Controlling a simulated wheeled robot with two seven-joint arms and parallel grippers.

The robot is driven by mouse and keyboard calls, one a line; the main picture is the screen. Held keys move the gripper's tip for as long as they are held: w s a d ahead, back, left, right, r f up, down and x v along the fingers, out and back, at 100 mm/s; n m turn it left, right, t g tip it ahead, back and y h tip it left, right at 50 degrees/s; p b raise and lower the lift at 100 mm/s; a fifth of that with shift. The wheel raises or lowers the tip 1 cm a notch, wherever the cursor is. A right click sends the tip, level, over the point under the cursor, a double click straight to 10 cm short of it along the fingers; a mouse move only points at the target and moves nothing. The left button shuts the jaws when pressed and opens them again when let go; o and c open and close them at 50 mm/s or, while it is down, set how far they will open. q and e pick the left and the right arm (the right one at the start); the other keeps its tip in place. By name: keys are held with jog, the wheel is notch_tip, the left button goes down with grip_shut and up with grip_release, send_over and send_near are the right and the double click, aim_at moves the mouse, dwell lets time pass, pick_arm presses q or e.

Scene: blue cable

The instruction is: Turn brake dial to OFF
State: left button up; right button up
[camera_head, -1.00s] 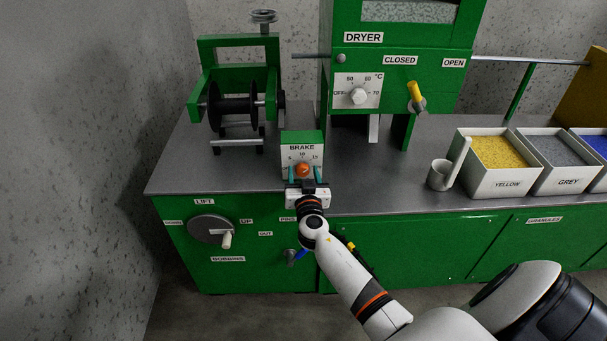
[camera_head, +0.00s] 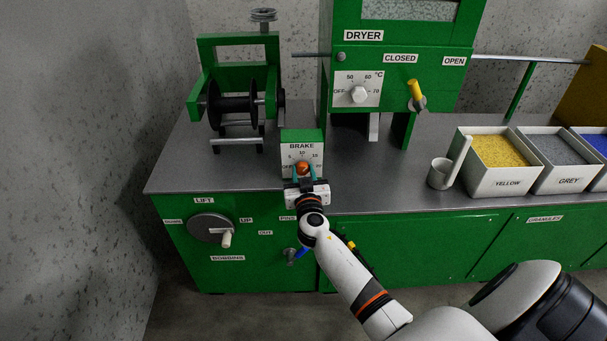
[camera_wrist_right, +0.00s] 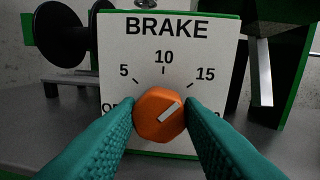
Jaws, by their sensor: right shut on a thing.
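The brake dial (camera_head: 303,167) is an orange knob on a white plate marked BRAKE (camera_head: 302,147). In the right wrist view the dial (camera_wrist_right: 154,117) is many-sided, with a white pointer slanting to the upper right, towards the 15 side. The plate reads 5, 10 and 15; OFF at lower left is partly hidden by a finger, as is a mark at lower right. My right gripper (camera_wrist_right: 160,115) is shut on the dial, its teal fingers against the left and right sides. It also shows in the head view (camera_head: 303,174). My left gripper is out of view.
A green frame with a black spool (camera_head: 234,108) stands behind left of the brake box. The green dryer (camera_head: 430,70) stands behind right. A white cup (camera_head: 439,176) and granule bins (camera_head: 497,184) sit further right. The lift crank (camera_head: 210,229) is on the front panel at lower left.

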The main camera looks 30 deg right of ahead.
jog(key=n, duration=0.2)
jog(key=shift+n, duration=0.3)
jog(key=n, duration=0.3)
jog(key=shift+a, duration=0.1)
jog(key=n, duration=0.4)
jog(key=shift+g, duration=0.4)
jog(key=n, duration=0.3)
jog(key=shift+a+h+p, duration=0.1)
jog(key=shift+h+p, duration=0.2)
jog(key=shift+h, duration=0.1)
jog(key=n, duration=0.3)
jog(key=shift+w+n+p, duration=0.1)
jog(key=shift+n+p, duration=0.25)
jog(key=shift+n, duration=0.05)
jog(key=n+p, duration=0.1)
jog(key=n, duration=0.2)
jog(key=shift+f+g+h, duration=0.1)
jog(key=shift+g+h, duration=0.2)
jog(key=n+p, duration=0.1)
jog(key=n, duration=0.4)
jog(key=shift+h, duration=0.3)
jog(key=shift+f+n+p, duration=0.15)
jog(key=shift+n+p, duration=0.35)
jog(key=shift+n, duration=0.6)
